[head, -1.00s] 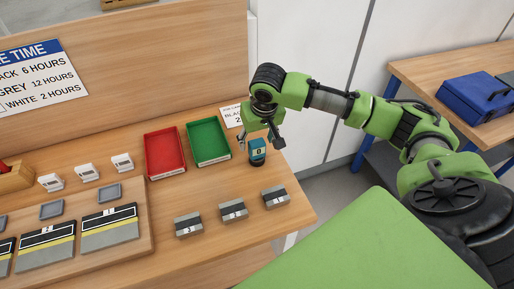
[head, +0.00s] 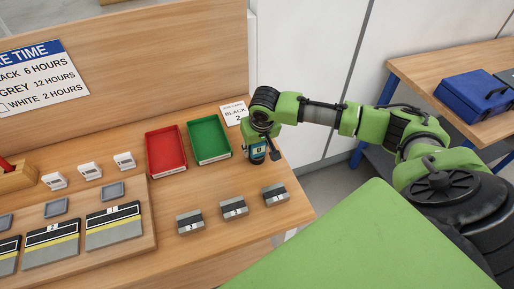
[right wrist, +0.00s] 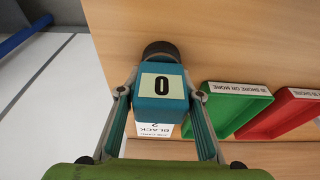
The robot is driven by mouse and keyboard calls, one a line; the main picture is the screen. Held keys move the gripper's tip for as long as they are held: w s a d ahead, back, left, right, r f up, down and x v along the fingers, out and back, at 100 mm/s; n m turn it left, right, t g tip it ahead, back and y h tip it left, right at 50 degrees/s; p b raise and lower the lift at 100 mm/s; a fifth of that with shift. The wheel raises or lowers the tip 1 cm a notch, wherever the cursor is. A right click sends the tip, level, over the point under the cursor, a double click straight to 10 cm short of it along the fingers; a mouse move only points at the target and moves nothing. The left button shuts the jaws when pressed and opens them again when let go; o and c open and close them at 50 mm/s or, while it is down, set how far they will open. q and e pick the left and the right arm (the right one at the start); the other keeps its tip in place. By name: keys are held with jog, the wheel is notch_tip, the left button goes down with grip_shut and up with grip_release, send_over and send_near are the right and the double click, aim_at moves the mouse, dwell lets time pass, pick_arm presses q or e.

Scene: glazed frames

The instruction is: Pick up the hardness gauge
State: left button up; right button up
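The hardness gauge (head: 257,152) is a small teal block with a pale "0" display and a dark round foot. It stands upright on the bench, right of the green tray. My right gripper (head: 261,152) is lowered over it, with one finger on each side. My left gripper is not in view.
A green tray (head: 228,155) and a red tray (head: 184,168) lie left of the gauge. A "BLACK 2" card (head: 235,114) lies behind it. Several grey blocks (head: 234,208) stand in front. The bench's right edge is close by.

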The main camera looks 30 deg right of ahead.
jog(key=shift+w+r, duration=0.1)
jog(key=shift+r+b, duration=0.4)
jog(key=shift+r, duration=0.1)
jog(key=s+a+r+b, duration=0.3)
jog(key=s+a+r, duration=0.5)
jog(key=a+r, duration=0.3)
jog(key=shift+s+r+b, duration=0.35)
jog(key=shift+s+r, duration=0.05)
jog(key=shift+r, duration=0.05)
jog(key=o, duration=0.3)
